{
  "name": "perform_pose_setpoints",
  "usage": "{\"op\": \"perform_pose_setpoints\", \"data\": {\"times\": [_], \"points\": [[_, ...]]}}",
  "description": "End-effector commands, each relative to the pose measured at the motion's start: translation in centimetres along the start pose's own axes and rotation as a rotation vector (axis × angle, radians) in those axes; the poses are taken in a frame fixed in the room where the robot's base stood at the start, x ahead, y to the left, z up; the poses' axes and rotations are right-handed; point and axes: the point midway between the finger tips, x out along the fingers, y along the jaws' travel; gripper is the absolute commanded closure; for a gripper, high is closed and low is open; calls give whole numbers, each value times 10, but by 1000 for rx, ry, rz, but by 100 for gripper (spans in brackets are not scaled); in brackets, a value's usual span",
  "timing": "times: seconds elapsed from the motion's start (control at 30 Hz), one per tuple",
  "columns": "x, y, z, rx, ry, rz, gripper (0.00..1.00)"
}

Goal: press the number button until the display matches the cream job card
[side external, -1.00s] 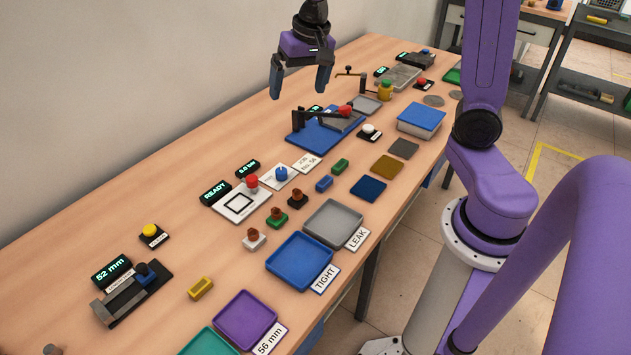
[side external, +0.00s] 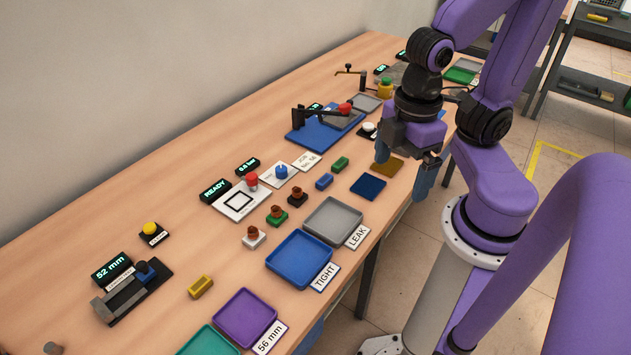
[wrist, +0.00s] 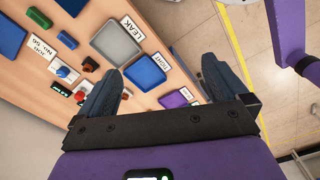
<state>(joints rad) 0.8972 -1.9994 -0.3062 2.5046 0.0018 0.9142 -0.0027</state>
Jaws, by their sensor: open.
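The cream job card (side external: 307,161) lies mid-bench beside a blue knob (side external: 281,171); its print looks like "JOB No. 56", and it also shows in the wrist view (wrist: 41,49). A small dark display (side external: 315,106) stands behind the blue fixture, its text too small to read. A white button (side external: 368,127) on a dark base sits right of that fixture; I cannot tell whether it is the number button. My gripper (side external: 404,168) is open and empty above the bench's right front edge, apart from the card and buttons. It also shows in the wrist view (wrist: 160,85).
Other displays read READY (side external: 215,190) and 52 mm (side external: 111,267). A yellow button (side external: 150,228), stamps and blue (side external: 299,258), grey and purple trays occupy the bench. The back-left bench surface is clear.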

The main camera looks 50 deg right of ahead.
Motion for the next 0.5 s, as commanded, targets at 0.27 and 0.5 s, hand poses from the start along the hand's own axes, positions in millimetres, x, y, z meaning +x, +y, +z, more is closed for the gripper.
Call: {"op": "perform_pose_setpoints", "data": {"times": [0.27, 0.5], "points": [[0, 0, -1, 4, 1, 0, 52], [0, 0, -1, 6, 1, 0, 100]]}}
